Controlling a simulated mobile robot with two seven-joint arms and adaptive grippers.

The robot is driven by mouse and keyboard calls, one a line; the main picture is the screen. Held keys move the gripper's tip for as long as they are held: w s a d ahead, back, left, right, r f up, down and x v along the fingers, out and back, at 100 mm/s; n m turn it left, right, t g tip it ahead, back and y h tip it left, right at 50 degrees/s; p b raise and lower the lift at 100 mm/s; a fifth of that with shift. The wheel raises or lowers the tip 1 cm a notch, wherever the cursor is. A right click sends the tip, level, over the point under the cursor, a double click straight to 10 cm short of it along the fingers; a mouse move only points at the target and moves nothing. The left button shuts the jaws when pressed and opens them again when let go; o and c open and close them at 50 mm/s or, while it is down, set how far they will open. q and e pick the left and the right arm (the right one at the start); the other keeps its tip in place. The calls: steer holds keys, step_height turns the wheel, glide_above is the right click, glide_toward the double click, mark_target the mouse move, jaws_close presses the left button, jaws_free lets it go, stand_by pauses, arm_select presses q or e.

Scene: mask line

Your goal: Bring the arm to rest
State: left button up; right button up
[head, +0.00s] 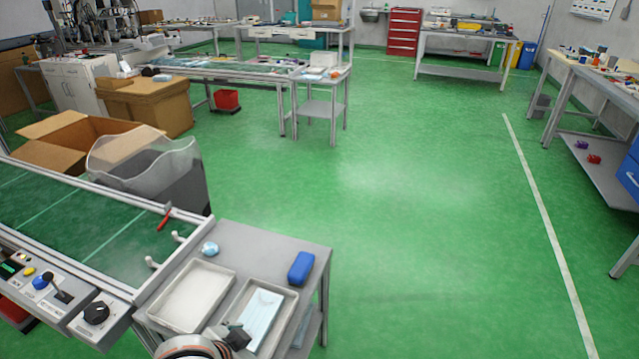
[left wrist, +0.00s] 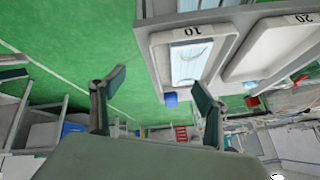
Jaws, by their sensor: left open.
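My left arm comes in at the bottom of the head view, with a dark part of the left gripper (head: 236,336) near the front of the two trays. In the left wrist view the left gripper (left wrist: 158,82) is open, its two fingers wide apart with nothing between them. A light tray marked 10 (left wrist: 160,88) holds a pale blue face mask (left wrist: 187,63). In the head view this tray (head: 236,305) is the right one, with the mask (head: 262,318) flat inside. The tray marked 20 (left wrist: 245,67) is empty; it is the left one (head: 191,294) in the head view. My right gripper is not in view.
The grey side table (head: 262,243) also carries a blue block (head: 301,268) and a pale blue round item (head: 209,248). The green conveyor (head: 85,222) and its control panel (head: 60,302) lie left. Green floor is clear to the right.

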arm_select(q)
steer(key=s+a+r+y, duration=0.15)
steer(key=s+a, duration=0.25)
steer(key=a, duration=0.4)
steer(key=s+a+y, duration=0.3)
steer(key=s+a, duration=0.1)
steer(key=a, duration=0.3)
steer(key=s+a+y, duration=0.3)
steer(key=s+a, duration=0.2)
steer(key=a, duration=0.3)
steer(key=w+d+f+n+t+h, duration=0.1)
steer(key=d+f+t+h, duration=0.1)
steer(key=d+f+h, duration=0.2)
steer(key=w+d+f+n+t+h, duration=0.1)
steer(key=d+f+h, duration=0.3)
steer(key=d+f, duration=0.4)
steer(key=shift+w+d+f+n+t+p, duration=0.35)
steer(key=shift+d+n, duration=0.45)
steer(key=shift+d, duration=1.6)
